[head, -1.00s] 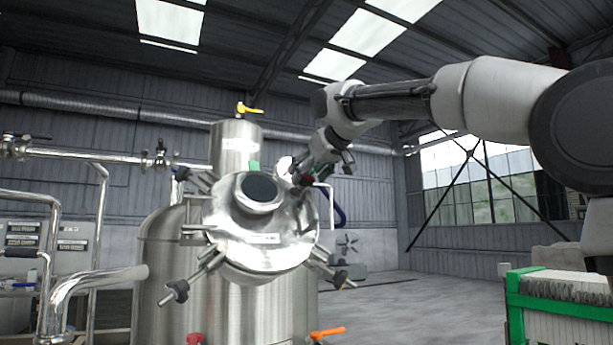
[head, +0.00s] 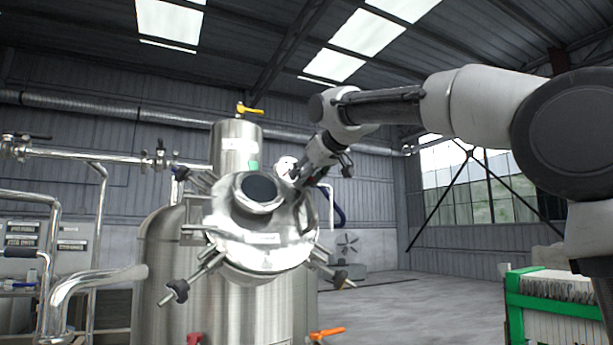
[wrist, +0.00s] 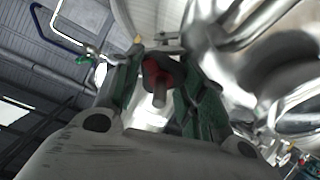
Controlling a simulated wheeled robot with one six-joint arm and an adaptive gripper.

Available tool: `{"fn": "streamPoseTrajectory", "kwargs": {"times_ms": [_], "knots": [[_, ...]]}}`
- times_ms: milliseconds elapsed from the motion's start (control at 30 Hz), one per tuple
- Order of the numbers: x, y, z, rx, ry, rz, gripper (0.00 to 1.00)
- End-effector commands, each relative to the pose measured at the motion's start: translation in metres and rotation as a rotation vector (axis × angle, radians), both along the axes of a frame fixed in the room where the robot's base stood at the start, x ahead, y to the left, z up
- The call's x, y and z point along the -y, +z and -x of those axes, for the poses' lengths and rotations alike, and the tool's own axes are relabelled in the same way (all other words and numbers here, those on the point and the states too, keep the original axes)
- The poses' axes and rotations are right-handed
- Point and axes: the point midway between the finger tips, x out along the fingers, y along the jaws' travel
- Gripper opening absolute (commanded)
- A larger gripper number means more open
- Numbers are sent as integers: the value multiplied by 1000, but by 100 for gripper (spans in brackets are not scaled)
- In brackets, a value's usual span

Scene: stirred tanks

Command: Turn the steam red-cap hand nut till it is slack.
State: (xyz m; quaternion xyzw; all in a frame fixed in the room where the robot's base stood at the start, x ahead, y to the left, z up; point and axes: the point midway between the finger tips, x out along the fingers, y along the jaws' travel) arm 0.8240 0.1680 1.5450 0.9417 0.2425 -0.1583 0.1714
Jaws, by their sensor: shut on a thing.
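The red-cap hand nut (wrist: 153,75) shows in the wrist view between the two fingers of my gripper (wrist: 152,88), with its threaded stud end pointing toward the camera. The fingers, with green inner pads, are shut on it. In the head view my gripper (head: 300,178) is at the upper right rim of the round steel tank lid (head: 250,262), and the nut there is mostly hidden by the fingers. The lid has a dark sight glass (head: 259,188) in its upper middle.
Other hand nuts on swing bolts, such as the lower left one (head: 178,290) and lower right one (head: 340,279), stick out around the lid. A yellow-handled valve (head: 249,109) tops the cylinder behind. A green-framed rack (head: 515,310) stands at right. Open floor lies between.

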Motion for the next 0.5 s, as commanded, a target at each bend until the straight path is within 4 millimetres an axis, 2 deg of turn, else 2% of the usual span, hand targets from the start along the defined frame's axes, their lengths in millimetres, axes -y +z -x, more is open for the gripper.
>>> {"fn": "streamPoseTrajectory", "kwargs": {"times_ms": [400,433,500], "knots": [[0,0,0,24,38,57,17],[0,0,0,24,38,57,46],[0,0,0,24,38,57,59]]}}
